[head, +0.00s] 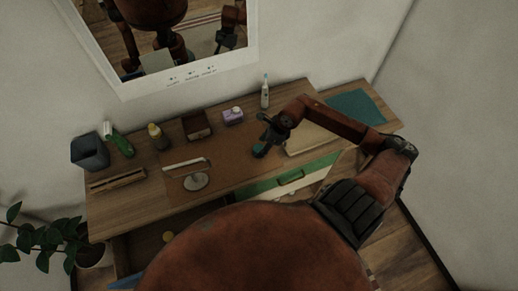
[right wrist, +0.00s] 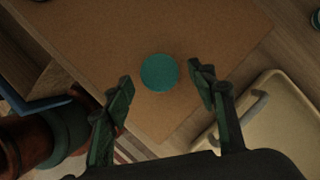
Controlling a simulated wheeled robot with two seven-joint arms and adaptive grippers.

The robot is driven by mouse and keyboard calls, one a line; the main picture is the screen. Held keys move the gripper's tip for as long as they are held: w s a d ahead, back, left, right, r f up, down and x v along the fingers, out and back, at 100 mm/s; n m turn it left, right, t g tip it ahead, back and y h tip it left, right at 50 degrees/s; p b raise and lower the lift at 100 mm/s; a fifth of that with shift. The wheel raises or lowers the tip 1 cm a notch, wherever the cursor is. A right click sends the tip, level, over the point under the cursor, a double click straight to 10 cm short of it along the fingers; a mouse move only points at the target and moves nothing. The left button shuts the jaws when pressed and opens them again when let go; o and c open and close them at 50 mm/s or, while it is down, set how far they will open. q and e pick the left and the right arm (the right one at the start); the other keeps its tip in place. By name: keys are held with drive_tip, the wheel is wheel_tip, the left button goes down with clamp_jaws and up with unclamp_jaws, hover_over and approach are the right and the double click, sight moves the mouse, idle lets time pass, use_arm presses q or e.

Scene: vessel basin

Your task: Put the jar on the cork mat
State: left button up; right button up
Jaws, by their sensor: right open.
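The jar shows in the right wrist view as a round teal top (right wrist: 159,72), seen from above. It appears to stand on the brown cork mat (right wrist: 150,25), inside its edges near one corner. The mat (head: 225,165) also shows in the head view, on the wooden counter. My right gripper (right wrist: 160,82) is open, with one fingertip on either side of the jar in the picture and visible gaps between. In the head view my right gripper (head: 263,145) is over the mat's right part and largely covers the jar. My left gripper is not in view.
A beige tray (head: 312,138) lies right of the mat. A white dish (head: 195,182) and a pale bar (head: 186,165) are at its left.

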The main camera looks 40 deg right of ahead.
drive_tip(key=v, duration=0.8)
drive_tip(key=shift+r+b, duration=0.3)
drive_tip(key=shift+r, duration=0.05)
drive_tip(key=shift+s, duration=0.1)
